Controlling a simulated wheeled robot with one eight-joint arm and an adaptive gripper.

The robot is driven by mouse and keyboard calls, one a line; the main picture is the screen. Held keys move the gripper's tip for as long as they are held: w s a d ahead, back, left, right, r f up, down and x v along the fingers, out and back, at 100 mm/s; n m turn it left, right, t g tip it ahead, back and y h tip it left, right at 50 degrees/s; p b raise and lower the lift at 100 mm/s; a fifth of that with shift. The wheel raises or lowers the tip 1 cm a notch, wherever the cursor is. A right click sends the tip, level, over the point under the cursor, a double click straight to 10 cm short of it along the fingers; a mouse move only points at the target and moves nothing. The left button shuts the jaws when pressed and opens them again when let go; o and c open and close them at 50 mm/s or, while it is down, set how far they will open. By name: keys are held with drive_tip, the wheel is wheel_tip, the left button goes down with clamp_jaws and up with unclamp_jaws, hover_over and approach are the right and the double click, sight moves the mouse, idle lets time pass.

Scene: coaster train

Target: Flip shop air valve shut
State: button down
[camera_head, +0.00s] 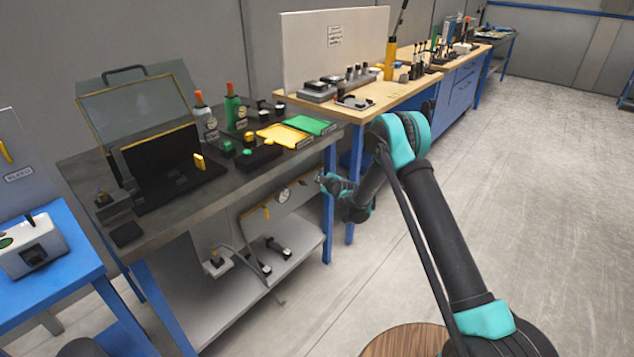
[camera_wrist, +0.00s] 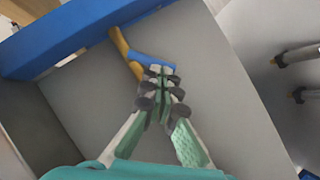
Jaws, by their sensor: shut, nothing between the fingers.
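In the wrist view, a yellow pipe (camera_wrist: 121,44) runs down across a pale grey panel (camera_wrist: 215,85). A short blue lever (camera_wrist: 148,60), apparently the air valve's handle, lies across the pipe. My gripper (camera_wrist: 161,72) is shut and empty. Its fingertips are at the lever and overlap it in the picture; I cannot tell if they touch. Part of the pipe and lever is hidden behind the fingers. In the head view, my gripper (camera_head: 322,181) is beside the dark workbench's right end, near a panel with a round gauge (camera_head: 284,194); the lever is not clear there.
A blue beam (camera_wrist: 65,34) crosses close by in the wrist view. The dark workbench (camera_head: 230,190) is above the lower shelf (camera_head: 215,300), which holds small fittings (camera_head: 278,248). A blue bench leg (camera_head: 328,215) stands near my gripper. Open floor (camera_head: 520,170) lies to the right.

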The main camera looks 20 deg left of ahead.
drive_tip(key=shift+w+d+f+n+t, duration=0.15)
drive_tip(key=shift+w+f, duration=0.15)
drive_tip(key=shift+f, duration=0.25)
drive_tip(key=shift+w+d+f+n+t, duration=0.1)
drive_tip(key=shift+w+f, duration=0.2)
drive_tip(key=shift+f, duration=0.25)
drive_tip(key=shift+w+d+f+n+t, duration=0.15)
drive_tip(key=shift+w+f, duration=0.15)
drive_tip(key=shift+f, duration=0.25)
drive_tip(key=shift+w+f, duration=0.1)
drive_tip(key=shift+w, duration=0.05)
